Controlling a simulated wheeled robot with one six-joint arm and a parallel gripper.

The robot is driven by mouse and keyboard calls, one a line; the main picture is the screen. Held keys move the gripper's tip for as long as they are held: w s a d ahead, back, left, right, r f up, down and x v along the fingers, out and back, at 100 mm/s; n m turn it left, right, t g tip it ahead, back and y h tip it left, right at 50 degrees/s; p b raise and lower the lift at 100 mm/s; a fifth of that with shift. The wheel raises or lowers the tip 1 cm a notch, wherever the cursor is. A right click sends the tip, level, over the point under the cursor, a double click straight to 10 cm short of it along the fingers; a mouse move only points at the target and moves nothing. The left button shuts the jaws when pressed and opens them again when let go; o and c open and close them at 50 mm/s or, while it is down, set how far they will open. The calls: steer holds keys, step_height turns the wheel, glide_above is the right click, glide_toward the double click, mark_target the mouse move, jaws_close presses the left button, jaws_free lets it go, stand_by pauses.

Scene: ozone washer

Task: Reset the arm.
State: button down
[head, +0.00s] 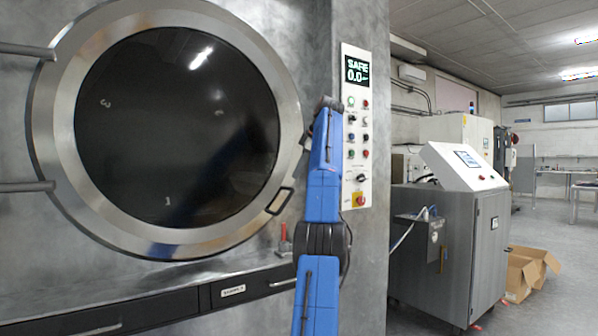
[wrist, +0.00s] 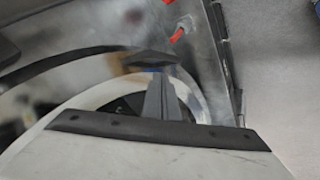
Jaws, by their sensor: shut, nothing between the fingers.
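My blue arm (head: 322,180) stands upright in the middle of the head view, between the washer's round door and its control panel. My gripper is hidden there behind the arm. In the wrist view my gripper (wrist: 152,62) shows as a dark fingertip shape above a pale, dark-edged plate. Its fingers are together with nothing held. The tips point over a blurred grey metal surface; I cannot tell how near it is.
The round washer door (head: 288,85) looks closed, with its handle (head: 280,201) at lower right. The control panel (head: 357,130) reads "SAFE 0.0". A drawer front (head: 250,289) and a red-handled part (head: 284,246) are below. A grey cabinet (head: 450,250) and cardboard boxes (head: 525,270) stand right.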

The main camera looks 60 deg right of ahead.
steer(key=shift+s+r, duration=0.15)
steer(key=shift+s, duration=0.15)
steer(key=w+a+m+y, duration=0.1)
steer(key=w+a, duration=0.4)
steer(key=a, duration=0.5)
steer(key=w+a+m, duration=0.2)
steer(key=w+a, duration=0.3)
steer(key=a, duration=0.4)
steer(key=s+a+f+m+g, duration=0.1)
steer(key=a+f, duration=0.3)
steer(key=a, duration=0.7)
steer(key=s+a+f+m, duration=0.1)
steer(key=a+f, duration=0.3)
steer(key=a, duration=0.8)
steer(key=s+a+f+m, duration=0.1)
steer(key=s+a+f, duration=0.9)
steer(key=a+f, duration=0.45)
steer(key=s+a+f, duration=0.4)
steer(key=s+f, duration=0.4)
steer(key=f, duration=0.3)
steer(key=s+a+f+g, duration=0.1)
steer(key=s+a+f, duration=0.3)
steer(key=s+f, duration=0.4)
step_height(320, 180, down, 4)
steer(key=shift+s+a+r+m, duration=0.15)
steer(key=shift+s+a+m, duration=0.15)
steer(key=shift+s, duration=0.1)
